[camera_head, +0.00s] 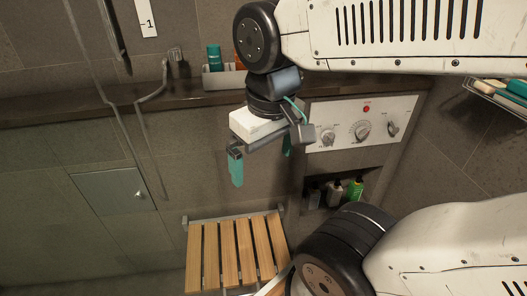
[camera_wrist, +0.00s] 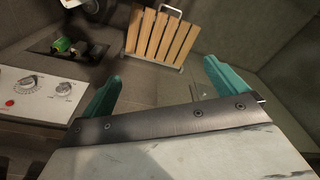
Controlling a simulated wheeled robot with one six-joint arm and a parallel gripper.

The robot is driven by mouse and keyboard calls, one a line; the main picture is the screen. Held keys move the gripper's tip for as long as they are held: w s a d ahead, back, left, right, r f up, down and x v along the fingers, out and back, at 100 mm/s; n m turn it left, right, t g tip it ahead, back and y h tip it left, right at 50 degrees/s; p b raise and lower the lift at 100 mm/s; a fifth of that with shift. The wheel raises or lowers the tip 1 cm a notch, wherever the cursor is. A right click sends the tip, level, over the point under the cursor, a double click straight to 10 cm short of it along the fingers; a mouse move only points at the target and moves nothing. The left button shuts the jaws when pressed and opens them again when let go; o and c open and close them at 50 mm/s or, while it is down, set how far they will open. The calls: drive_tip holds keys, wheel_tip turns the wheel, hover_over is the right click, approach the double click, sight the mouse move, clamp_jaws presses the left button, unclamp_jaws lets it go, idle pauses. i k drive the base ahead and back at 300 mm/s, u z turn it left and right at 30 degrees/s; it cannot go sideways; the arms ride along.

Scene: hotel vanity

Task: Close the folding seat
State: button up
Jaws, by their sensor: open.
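The folding seat (camera_head: 236,252) has several wooden slats and is mounted on the wall by a grey bar along its back edge. It is folded down, jutting out from the wall, in the head view. It also shows in the wrist view (camera_wrist: 161,38) at the top middle, with a light handle-like loop at its edge. My gripper (camera_head: 262,160) is open and empty, with teal fingers, above the seat and apart from it. In the wrist view its fingers (camera_wrist: 155,88) spread on either side below the seat. My arm hides the seat's lower right corner in the head view.
A control panel (camera_head: 362,122) with knobs and a red button is right of my gripper. Below it a niche (camera_head: 312,194) holds several bottles. A dark shelf (camera_head: 100,98) runs along the wall, with hoses at left. A small metal hatch (camera_head: 112,196) is left of the seat.

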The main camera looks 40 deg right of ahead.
sight(212, 282)
drive_tip(key=k, duration=1.2)
drive_tip(key=u, duration=0.3)
drive_tip(key=i, duration=0.8)
drive_tip(key=z, duration=0.35)
